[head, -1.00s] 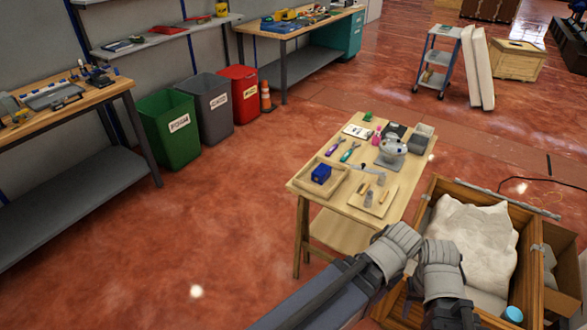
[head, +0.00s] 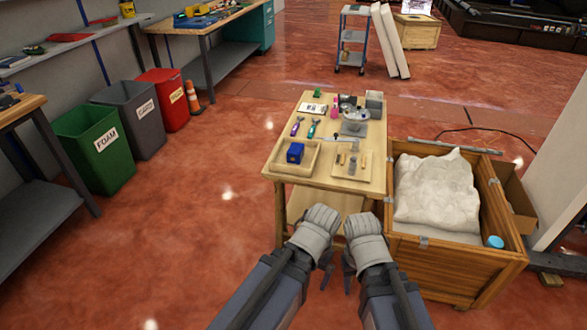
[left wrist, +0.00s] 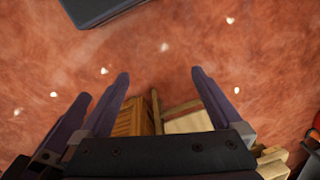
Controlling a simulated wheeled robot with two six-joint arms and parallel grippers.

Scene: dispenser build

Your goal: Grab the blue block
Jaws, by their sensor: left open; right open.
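The blue block (head: 295,153) sits in a shallow wooden tray (head: 275,170) at the front left of a small wooden table (head: 330,183). My left gripper (head: 325,280) and right gripper (head: 349,281) are side by side in front of the table, pointing down, apart from the block. In the left wrist view, the left gripper's fingers (left wrist: 160,76) are spread with nothing between them, over the red floor. The right gripper is open and its fingers are partly hidden by its wrist. The blue block does not show in the left wrist view.
The table also holds tools, a grey machine (head: 354,122) and a second tray (head: 365,178) with small pieces. A wooden crate (head: 450,272) with a white sack stands close on the right. Green, grey and red bins stand at the left. Open floor (head: 190,240) lies left of the table.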

